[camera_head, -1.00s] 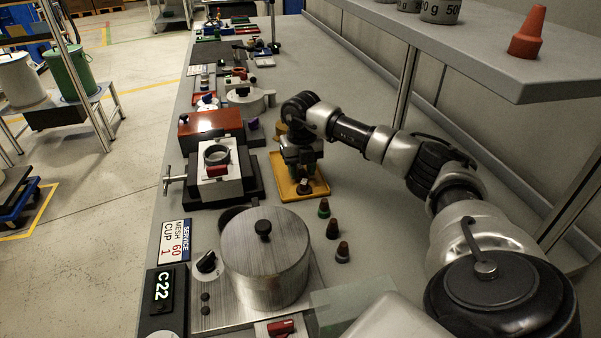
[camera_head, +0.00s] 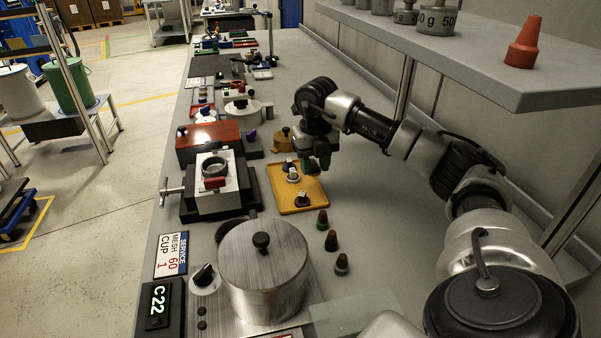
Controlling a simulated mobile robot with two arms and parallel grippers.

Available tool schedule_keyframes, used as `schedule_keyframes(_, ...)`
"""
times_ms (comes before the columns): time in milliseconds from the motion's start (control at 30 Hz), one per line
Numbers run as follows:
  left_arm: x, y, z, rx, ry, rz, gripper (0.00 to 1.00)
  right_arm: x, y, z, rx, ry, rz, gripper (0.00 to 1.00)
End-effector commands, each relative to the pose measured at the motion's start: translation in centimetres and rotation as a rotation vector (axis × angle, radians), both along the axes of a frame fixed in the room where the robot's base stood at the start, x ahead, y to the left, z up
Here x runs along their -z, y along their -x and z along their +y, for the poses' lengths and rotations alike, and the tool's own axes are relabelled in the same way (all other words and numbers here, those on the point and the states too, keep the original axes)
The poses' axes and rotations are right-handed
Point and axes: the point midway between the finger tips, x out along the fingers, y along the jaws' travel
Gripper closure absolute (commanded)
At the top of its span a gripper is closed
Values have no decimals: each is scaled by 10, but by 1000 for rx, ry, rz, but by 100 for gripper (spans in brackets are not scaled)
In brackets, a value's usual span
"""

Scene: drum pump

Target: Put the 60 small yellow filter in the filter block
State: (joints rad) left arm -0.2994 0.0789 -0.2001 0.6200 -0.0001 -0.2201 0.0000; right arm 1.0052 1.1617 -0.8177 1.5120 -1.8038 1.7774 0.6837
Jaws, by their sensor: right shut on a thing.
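My right gripper (camera_head: 322,158) is shut, at the far right edge of the yellow tray (camera_head: 300,209). It holds a small thing that the fingers mostly hide; I cannot tell its colour or mesh number. Small pale-topped parts stand on the tray, one nearer the middle (camera_head: 292,175) and one at the near end (camera_head: 302,198); I cannot read their markings. The likely filter block (camera_head: 228,190) is a pale block on a dark base, left of the tray, with a round grey ring on top and a red piece in front. My left gripper is not in view.
A steel pot (camera_head: 262,270) with a black knob stands in front. Several dark cone-shaped parts (camera_head: 331,240) stand right of it. A sign (camera_head: 172,254) reads SERVICE MESH 60 CUP 1. A shelf (camera_head: 480,70) overhangs at right. The bench right of the tray is clear.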

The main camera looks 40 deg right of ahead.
Motion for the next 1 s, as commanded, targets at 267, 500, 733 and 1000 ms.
schedule_keyframes(267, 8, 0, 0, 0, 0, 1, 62, -30, 50, -16, 2, 4, 1, 84)
schedule_keyframes(500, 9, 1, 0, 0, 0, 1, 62, -44, 70, -21, 0, 1, 0, 84)
schedule_keyframes(733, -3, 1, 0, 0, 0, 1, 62, -58, 73, -22, 0, 0, 1, 84)
schedule_keyframes(1000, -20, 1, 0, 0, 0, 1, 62, -73, 73, -22, 0, 0, 1, 84)
